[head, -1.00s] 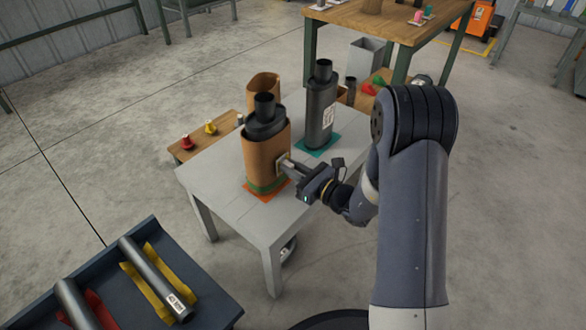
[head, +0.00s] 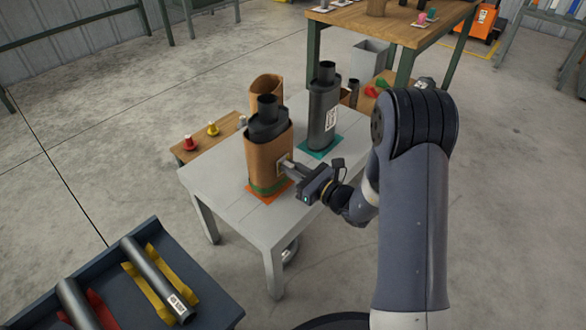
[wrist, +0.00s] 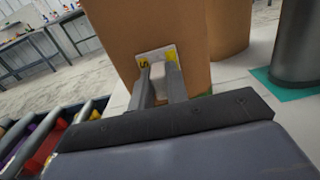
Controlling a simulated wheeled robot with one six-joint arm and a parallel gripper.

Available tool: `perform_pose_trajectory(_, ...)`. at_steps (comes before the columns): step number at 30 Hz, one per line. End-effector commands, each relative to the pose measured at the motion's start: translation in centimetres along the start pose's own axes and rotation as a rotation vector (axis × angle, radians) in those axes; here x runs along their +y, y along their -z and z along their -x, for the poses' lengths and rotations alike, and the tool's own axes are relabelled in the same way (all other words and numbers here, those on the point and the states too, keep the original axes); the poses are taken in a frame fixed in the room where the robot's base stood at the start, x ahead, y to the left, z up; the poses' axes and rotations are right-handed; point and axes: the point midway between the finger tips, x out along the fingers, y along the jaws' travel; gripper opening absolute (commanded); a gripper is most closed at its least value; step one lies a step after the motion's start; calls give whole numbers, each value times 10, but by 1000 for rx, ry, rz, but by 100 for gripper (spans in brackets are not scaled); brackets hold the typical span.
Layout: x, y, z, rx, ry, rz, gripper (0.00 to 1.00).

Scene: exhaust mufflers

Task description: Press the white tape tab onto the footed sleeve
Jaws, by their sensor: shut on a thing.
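The brown cardboard sleeve (head: 268,158) stands upright around a dark muffler (head: 267,120) on an orange mat (head: 258,196). It has a green band (head: 268,188) near its foot. In the wrist view the sleeve (wrist: 120,45) fills the upper middle. The white tape tab (wrist: 158,55), with yellow patches, lies flat against the sleeve's near face, or very close to it; I cannot tell if it fully touches. My gripper (head: 285,165) is shut on the tab, its fingers pointing at the sleeve. The fingertips (wrist: 162,68) hide part of the tab.
A second muffler (head: 322,115) stands bare on a teal mat (head: 330,146) to the right on the same grey table (head: 225,195). Another brown sleeve (head: 266,86) stands behind. A dark tray with tubes (head: 150,275) is at the front left. The table's front left is clear.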

Motion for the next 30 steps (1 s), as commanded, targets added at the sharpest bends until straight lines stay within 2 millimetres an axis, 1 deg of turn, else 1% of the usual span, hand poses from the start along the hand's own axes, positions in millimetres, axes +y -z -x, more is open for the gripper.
perform_pose_trajectory(30,0,0,50,0,2,0,0)
